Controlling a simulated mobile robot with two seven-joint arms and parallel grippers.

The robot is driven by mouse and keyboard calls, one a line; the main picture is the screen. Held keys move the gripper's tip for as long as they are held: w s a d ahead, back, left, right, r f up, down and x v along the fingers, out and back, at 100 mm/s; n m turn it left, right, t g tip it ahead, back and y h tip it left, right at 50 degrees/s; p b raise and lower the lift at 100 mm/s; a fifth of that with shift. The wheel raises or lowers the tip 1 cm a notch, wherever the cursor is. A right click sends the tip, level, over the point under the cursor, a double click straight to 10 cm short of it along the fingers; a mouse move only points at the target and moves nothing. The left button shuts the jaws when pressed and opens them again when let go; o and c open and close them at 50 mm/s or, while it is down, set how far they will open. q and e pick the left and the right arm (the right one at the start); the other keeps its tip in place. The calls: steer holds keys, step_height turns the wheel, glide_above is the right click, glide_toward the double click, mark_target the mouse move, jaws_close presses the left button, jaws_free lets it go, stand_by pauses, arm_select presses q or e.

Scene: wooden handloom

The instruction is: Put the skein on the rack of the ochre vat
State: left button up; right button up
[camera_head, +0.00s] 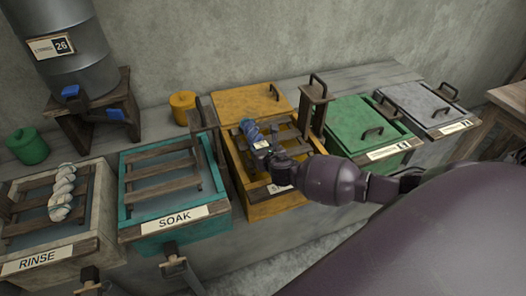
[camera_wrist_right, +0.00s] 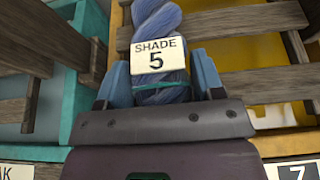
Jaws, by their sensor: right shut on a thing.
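A blue twisted skein (camera_head: 250,130) is in my right gripper (camera_head: 261,146), over the ochre vat (camera_head: 272,208). In the right wrist view the skein (camera_wrist_right: 158,25) lies between the blue fingers of the gripper (camera_wrist_right: 160,78), and its white tag reads "SHADE 5". The vat's wooden rack (camera_head: 288,133) shows beside the skein; its slats (camera_wrist_right: 250,83) run to the right of the skein in the wrist view. I cannot tell whether the skein touches the slats. My gripper and wrist hide part of the vat's front and its label. My left gripper is not in view.
Left of the ochre vat are the teal SOAK vat (camera_head: 222,200) with an empty rack and the RINSE vat (camera_head: 100,215) holding a pale skein (camera_head: 62,195). Right are the lidded green vat (camera_head: 345,120) and grey vat (camera_head: 412,100). A wooden post (camera_head: 312,105) stands behind my wrist.

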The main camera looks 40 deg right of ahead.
steer(key=shift+f, duration=0.1)
steer(key=o, duration=1)
steer(key=shift+s+r, duration=0.1)
steer(key=shift+r, duration=0.15)
steer(key=p+v, duration=0.2)
steer(key=v, duration=0.9)
steer(key=s+a+f+m+g+y, duration=0.1)
steer(key=s+a+f+m+y, duration=0.15)
steer(key=s+a+m, duration=0.4)
steer(key=s+a+f+m+g+y, duration=0.1)
steer(key=s+a+f+m, duration=0.2)
steer(key=m, duration=0.6)
steer(key=s+d+m, duration=0.1)
steer(key=s+m, duration=0.9)
steer(key=m, duration=0.7)
steer(key=shift+d+t+h, duration=0.25)
steer(key=shift+t+h, duration=0.05)
steer(key=shift+h, duration=0.05)
